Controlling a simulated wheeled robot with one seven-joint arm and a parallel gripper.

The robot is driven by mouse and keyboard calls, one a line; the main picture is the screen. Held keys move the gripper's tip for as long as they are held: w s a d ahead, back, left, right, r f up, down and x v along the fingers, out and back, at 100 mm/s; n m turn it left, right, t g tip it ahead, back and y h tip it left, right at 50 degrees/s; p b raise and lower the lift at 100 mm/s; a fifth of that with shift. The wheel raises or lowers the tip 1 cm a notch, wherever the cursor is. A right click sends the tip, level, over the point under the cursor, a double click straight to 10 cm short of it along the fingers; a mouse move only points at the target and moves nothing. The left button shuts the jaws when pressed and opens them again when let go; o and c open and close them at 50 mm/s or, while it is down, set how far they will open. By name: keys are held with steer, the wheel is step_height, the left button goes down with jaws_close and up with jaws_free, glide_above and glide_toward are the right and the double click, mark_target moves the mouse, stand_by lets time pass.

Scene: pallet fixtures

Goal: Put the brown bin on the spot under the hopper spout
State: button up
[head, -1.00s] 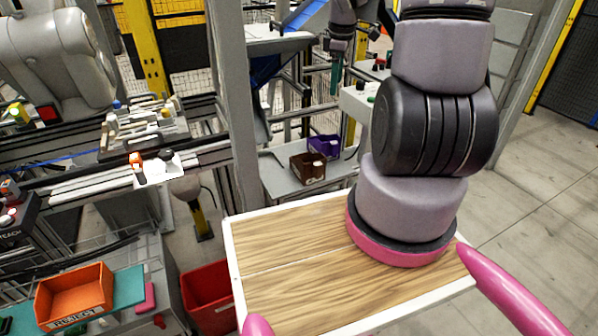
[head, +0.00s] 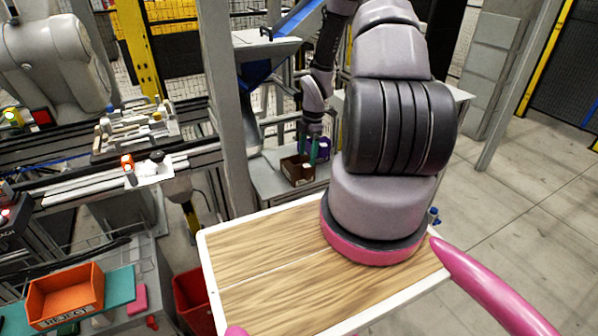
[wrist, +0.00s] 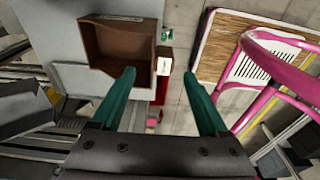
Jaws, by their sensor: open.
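The brown bin (head: 295,172) stands open-topped on a grey shelf (head: 270,182) beyond the wooden table. In the wrist view the brown bin (wrist: 120,45) lies at upper left, ahead of the left finger. My gripper (head: 307,154) has teal fingers, spread apart and empty. In the head view it overlaps the bin's back right; I cannot tell whether it touches. In the wrist view my gripper (wrist: 160,75) has nothing between its fingertips. A blue sloped chute (head: 254,74) hangs behind the post, perhaps the hopper. I cannot make out the spot under its spout.
A grey post (head: 222,100) rises left of the shelf. The wooden table (head: 265,250) is bare in front of my arm. An orange reject bin (head: 62,293) and a red bin (head: 192,298) are at lower left.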

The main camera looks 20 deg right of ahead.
mark_target(307, 165)
steer(key=shift+s+a+f, duration=0.1)
steer(key=shift+f, duration=1.25)
steer(key=shift+s+a+f, duration=0.1)
steer(key=shift+f, duration=1.25)
jaws_close()
